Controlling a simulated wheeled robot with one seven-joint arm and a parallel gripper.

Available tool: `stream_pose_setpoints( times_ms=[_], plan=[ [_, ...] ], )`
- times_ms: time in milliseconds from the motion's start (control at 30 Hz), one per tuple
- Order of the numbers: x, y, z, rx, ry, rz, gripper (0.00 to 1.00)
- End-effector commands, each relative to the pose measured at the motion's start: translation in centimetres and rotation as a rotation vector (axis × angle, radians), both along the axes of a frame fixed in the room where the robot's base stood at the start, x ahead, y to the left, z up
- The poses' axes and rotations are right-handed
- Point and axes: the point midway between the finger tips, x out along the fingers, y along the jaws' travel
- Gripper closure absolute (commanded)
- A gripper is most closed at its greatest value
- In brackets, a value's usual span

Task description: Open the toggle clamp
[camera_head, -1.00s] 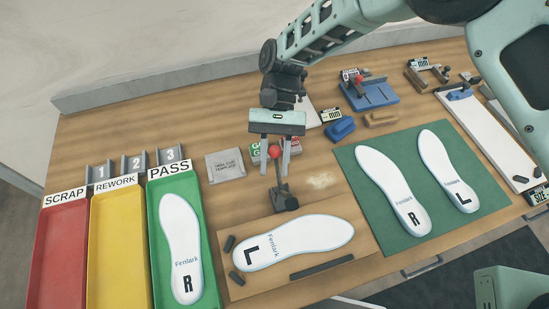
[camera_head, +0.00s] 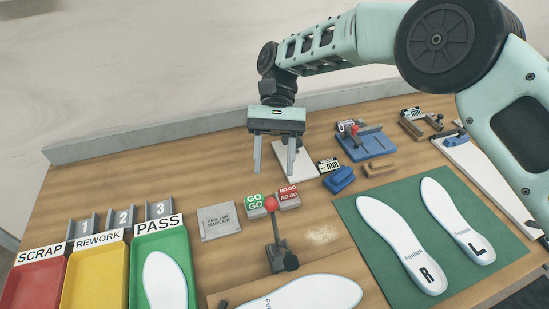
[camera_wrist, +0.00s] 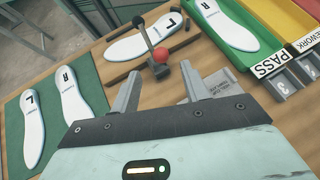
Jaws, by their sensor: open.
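The toggle clamp (camera_head: 280,250) stands at the back edge of a wooden board, behind a white L insole (camera_head: 310,296). Its lever stands roughly upright and ends in a red ball knob (camera_head: 271,203). The knob also shows in the wrist view (camera_wrist: 160,56), just beyond my fingertips. My gripper (camera_head: 274,168) is open and empty, fingers pointing down, above and apart from the knob. Both fingers show in the wrist view (camera_wrist: 163,75), with nothing between them. I cannot tell whether the clamp's dark tip touches anything.
GO (camera_head: 254,202) and NO-GO (camera_head: 288,196) blocks stand close behind the clamp, with a grey template block (camera_head: 219,222) to the left. The PASS tray (camera_head: 163,243) is farther left. A green mat (camera_head: 380,253) with two insoles lies right.

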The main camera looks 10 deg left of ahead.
Motion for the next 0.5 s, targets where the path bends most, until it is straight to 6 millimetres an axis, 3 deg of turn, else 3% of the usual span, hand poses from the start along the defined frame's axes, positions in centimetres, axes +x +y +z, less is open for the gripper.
stream_pose_setpoints(
  times_ms=[200, 500],
  plan=[
    [1.17, 0.21, 0.81, 0.000, 0.000, 0.000, 0.54],
    [1.28, 0.20, 0.98, -0.002, 0.001, 0.000, 0.54]
  ],
)
